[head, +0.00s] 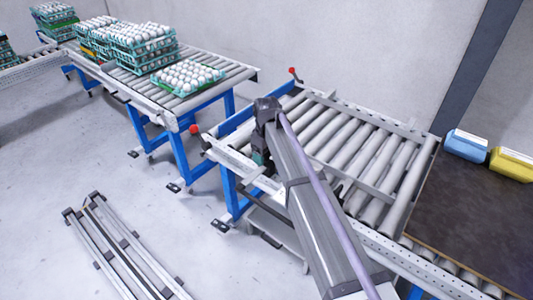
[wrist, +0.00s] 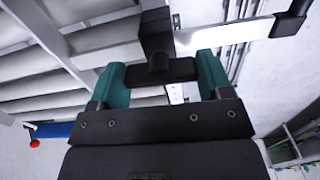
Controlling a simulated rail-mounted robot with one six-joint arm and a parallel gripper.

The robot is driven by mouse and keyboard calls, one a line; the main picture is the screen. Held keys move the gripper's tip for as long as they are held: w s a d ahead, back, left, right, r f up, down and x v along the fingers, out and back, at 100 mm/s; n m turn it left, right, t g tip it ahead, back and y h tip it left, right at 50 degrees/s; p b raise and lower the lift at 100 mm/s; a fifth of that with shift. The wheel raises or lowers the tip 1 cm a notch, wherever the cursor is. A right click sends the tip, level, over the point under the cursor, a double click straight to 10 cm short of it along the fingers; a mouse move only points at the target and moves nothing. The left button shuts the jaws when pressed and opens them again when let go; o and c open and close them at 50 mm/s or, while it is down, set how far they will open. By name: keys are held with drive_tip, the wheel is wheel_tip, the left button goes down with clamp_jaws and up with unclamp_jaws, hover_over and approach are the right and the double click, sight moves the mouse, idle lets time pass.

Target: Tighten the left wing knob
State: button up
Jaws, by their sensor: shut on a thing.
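In the wrist view my gripper (wrist: 162,78) has two teal fingers, one on each side of a black wing knob (wrist: 160,71), and is shut on it. The knob's bar lies across between the fingers, with a round hub in its middle. It sits against a black block (wrist: 155,28) on the side of the roller conveyor. In the head view my gripper (head: 259,160) is at the near left edge of the right-hand roller conveyor (head: 355,112). My arm hides the knob there. I cannot tell how tight the knob is.
A silver bar (wrist: 228,36) runs right from the block. Red-tipped levers (head: 194,130) and (head: 292,70) stand at the conveyor's left end. Another conveyor (head: 240,72) holds egg trays (head: 187,90). A rail frame (head: 125,250) lies on the floor; open floor surrounds it.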

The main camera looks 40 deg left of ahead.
drive_tip(key=shift+m, duration=0.4)
drive_tip(key=m, duration=0.3)
drive_tip(key=shift+m, duration=0.3)
drive_tip(key=m, duration=0.9)
drive_tip(key=shift+m, duration=2)
drive_tip(key=o, duration=0.9)
